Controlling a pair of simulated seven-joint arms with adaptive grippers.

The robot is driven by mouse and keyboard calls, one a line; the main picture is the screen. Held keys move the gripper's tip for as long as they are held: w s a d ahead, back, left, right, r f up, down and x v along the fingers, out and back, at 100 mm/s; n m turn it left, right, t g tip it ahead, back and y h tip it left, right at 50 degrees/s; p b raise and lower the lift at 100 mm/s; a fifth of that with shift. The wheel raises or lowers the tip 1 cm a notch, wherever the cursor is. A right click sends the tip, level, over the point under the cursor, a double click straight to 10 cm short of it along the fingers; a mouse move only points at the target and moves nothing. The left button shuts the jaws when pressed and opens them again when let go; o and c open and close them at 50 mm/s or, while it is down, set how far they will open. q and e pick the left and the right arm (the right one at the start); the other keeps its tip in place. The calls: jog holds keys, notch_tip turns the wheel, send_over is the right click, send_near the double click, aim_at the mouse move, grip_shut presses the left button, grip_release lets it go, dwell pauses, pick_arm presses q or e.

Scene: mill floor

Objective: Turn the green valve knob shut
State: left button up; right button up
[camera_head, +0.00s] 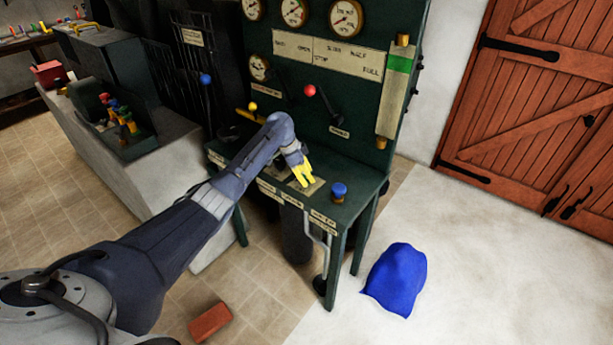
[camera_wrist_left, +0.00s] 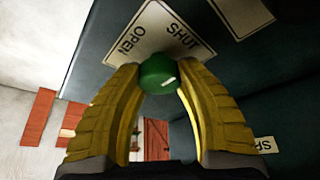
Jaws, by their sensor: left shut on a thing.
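The green valve knob (camera_wrist_left: 160,74) shows in the left wrist view, round, with a short white mark on its face. It sits in front of a cream plate (camera_wrist_left: 198,22) lettered OPEN and SHUT. The white mark lies on the side toward SHUT, but I cannot tell its exact setting. My left gripper (camera_wrist_left: 158,88) has its two yellow ribbed fingers closed on the knob from both sides. In the head view the left gripper (camera_head: 303,173) is at the console's shelf, and it hides the knob there. My right gripper is not in view.
The dark green console (camera_head: 346,208) carries gauges (camera_head: 294,12), a red-knobbed lever (camera_head: 310,91) and a blue knob (camera_head: 339,190) right of my gripper. A blue sack (camera_head: 398,279) and a brick (camera_head: 210,322) lie on the floor. Open floor lies toward the wooden doors (camera_head: 540,100).

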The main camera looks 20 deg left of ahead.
pick_arm(q)
jog(key=shift+d+f+m, duration=0.1)
jog(key=shift+m, duration=0.3)
jog(key=o, duration=1.2)
jog(key=shift+o, duration=0.2)
jog(key=v, duration=1.2)
jog(key=shift+w, duration=0.2)
